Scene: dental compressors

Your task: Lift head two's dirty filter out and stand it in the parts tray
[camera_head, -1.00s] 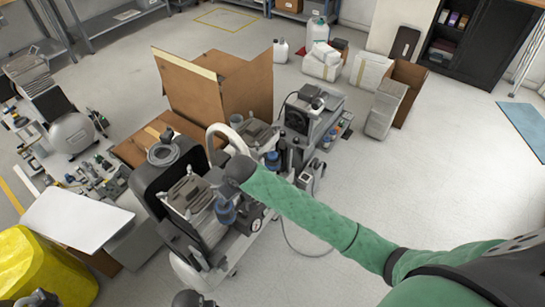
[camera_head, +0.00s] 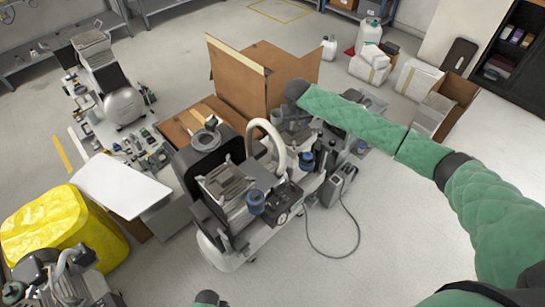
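The compressor unit (camera_head: 232,190) stands on a white wheeled base in the middle, with ribbed grey heads. Two blue-capped canisters show on it, a nearer one (camera_head: 255,201) and a farther one (camera_head: 306,160). I cannot tell which part is head two's dirty filter. My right arm comes in from the right in a green sleeve. Its dark end (camera_head: 297,90) hangs above the back of the unit, in front of the cardboard box; no fingers are distinguishable. A bit of green at the bottom edge may be my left arm; its gripper is out of view. I cannot pick out the parts tray.
An open cardboard box (camera_head: 240,80) stands behind the unit. A white panel (camera_head: 118,185), a yellow covered bin (camera_head: 62,228) and a silver tank (camera_head: 124,106) are on the left. A cable (camera_head: 335,256) loops on the floor. Floor at front right is clear.

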